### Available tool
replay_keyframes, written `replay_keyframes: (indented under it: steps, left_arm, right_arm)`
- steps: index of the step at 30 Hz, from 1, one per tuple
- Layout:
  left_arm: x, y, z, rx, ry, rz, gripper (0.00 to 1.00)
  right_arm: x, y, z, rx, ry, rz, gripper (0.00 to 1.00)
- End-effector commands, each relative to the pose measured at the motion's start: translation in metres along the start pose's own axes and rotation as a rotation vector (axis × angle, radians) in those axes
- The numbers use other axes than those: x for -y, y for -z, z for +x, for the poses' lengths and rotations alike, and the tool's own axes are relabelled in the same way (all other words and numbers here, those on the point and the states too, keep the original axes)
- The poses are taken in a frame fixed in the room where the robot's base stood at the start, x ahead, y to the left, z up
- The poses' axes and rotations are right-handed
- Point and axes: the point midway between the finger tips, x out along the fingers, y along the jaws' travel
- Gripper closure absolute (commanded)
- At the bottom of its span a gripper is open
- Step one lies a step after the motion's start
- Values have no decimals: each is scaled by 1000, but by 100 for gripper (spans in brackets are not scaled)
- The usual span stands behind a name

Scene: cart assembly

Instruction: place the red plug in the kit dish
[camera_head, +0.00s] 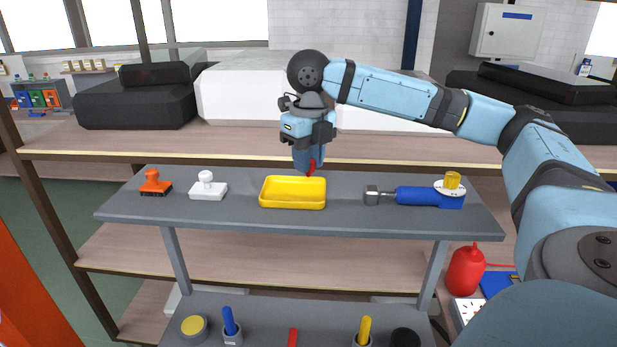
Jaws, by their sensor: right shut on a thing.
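The kit dish is a yellow shallow tray (293,206) on the grey top shelf of the cart (232,220), near its middle. My right gripper (309,168) points down from above, at the back right part of the dish. It is shut on the red plug (311,168), a small red piece showing at the fingertips. From this view I cannot tell how high the plug is above the dish floor, or whether it touches the rim. The dish looks empty. My left gripper is not in view.
A blue tool (425,196) with a grey head and yellow knob lies to the right. The lower shelf holds several items. A wooden bench (120,142) stands behind.

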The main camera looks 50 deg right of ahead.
Motion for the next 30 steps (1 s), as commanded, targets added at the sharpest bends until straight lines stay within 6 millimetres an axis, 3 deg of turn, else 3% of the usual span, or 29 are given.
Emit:
replay_keyframes:
  steps: [9,20,21,24,30]
  left_arm:
    - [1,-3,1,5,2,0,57]
    - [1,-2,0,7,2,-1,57]
    - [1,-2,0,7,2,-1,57]
    - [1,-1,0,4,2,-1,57]
    - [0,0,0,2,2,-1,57]
  right_arm:
    - [1,0,40,0,1,0,100]
    - [0,0,43,-2,0,0,100]
    - [0,0,44,-2,0,0,71]
    - [0,0,44,-1,0,0,50]
    - [0,0,44,-1,0,0,50]
